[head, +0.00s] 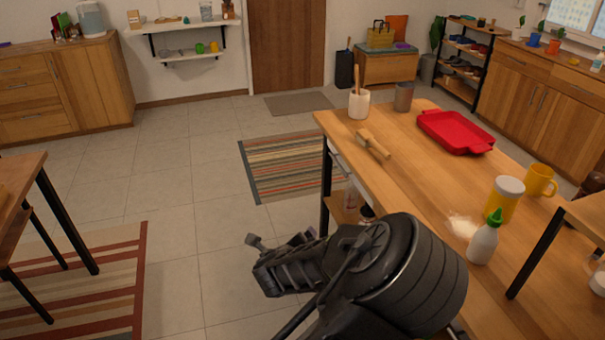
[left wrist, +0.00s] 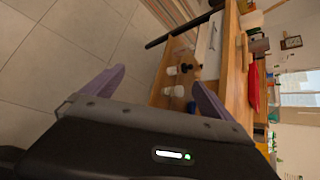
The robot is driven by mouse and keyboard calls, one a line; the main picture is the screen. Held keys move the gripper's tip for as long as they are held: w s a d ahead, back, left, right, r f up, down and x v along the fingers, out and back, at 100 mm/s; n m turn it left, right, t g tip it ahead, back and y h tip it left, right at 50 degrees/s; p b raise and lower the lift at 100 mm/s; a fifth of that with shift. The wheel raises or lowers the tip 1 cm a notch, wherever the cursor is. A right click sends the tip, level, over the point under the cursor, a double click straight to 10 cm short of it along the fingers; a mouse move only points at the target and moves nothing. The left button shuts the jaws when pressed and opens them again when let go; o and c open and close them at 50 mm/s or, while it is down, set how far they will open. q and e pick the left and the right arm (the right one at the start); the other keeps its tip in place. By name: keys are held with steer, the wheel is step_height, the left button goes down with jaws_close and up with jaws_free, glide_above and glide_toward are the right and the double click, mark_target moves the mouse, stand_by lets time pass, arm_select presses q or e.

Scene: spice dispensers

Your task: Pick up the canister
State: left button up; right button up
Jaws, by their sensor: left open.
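A yellow canister with a white lid (head: 505,198) stands upright on the wooden table, between a yellow mug (head: 540,180) and a white bottle with a green nozzle (head: 485,238). A grey cup-like container (head: 403,97) stands at the table's far end. Small white-topped containers (left wrist: 175,91) show on the lower shelf in the left wrist view. I cannot tell which one is the task's canister. My left gripper (left wrist: 157,79) is open and empty, its fingers spread toward that shelf. In the head view it (head: 283,264) is left of the table, apart from these things. My right gripper is not in view.
The wooden table (head: 420,165) holds a red tray (head: 455,132), a wooden brush-like tool (head: 373,144), a white utensil crock (head: 359,104) and spilled white powder (head: 462,226). Its black leg (head: 326,185) is near my arm.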

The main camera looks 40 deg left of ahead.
arm_select(q)
steer(key=s+d+f+n+g+h, duration=0.25)
steer(key=s+d+f+n, duration=0.4)
steer(key=f, duration=0.55)
steer(key=s+d+f+n+g+h, duration=0.2)
steer(key=s+d+f+n+g, duration=0.2)
steer(key=s+d+f+n, duration=0.5)
steer(key=s+d+f+n+g+h, duration=0.1)
steer(key=s+d+n+h, duration=0.1)
steer(key=d, duration=0.7)
steer(key=s+d+f+n+g+h, duration=0.1)
steer(key=s+d+n+h, duration=0.1)
steer(key=d+n, duration=0.3)
steer(key=d+h, duration=0.1)
steer(key=d, duration=0.3)
steer(key=shift+f, duration=0.25)
steer(key=shift+s, duration=0.1)
steer(key=shift+c, duration=0.2)
